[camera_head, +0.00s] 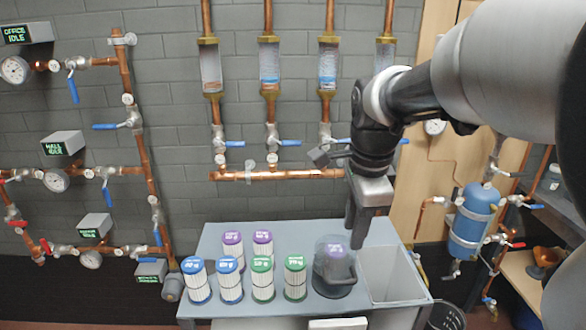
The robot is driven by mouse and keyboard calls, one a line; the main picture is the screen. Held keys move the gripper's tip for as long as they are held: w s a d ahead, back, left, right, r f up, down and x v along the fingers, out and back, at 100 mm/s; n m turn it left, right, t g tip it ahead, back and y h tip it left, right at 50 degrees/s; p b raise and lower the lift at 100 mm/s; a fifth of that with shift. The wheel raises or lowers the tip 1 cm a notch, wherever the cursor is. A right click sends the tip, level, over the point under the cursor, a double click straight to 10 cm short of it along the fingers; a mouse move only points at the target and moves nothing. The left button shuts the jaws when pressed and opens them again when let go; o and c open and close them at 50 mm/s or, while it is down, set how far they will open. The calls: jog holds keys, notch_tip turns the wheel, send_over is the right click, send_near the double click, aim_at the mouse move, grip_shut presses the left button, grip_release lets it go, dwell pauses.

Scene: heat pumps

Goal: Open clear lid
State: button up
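A dark transparent lid (322,262) covers a round housing on the grey table, right of the filter cartridges. A purple-topped cartridge (335,247) shows through it. The lid appears lowered, with a handle-like part on its right side. My gripper (354,240) points down from the upper right, in front of or above the right part of the lid. Its fingers overlap the lid's upper right edge in the picture. I cannot tell whether they touch it, or whether they are open or shut.
Several blue, green and purple-topped cartridges (263,279) stand on the table (210,240) left of the lid. An open bin (395,285) is set in the table's right side. Copper pipes (275,175) with blue valve handles run along the wall behind. A blue tank (470,222) hangs at right.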

aim_at(342, 281)
jog(key=w+f+b, duration=0.1)
jog(key=f, duration=0.4)
jog(key=w+f+b, duration=0.1)
jog(key=f, duration=0.5)
jog(key=w+f+b, duration=0.1)
jog(key=f, duration=0.4)
jog(key=shift+f, duration=0.3)
grip_shut()
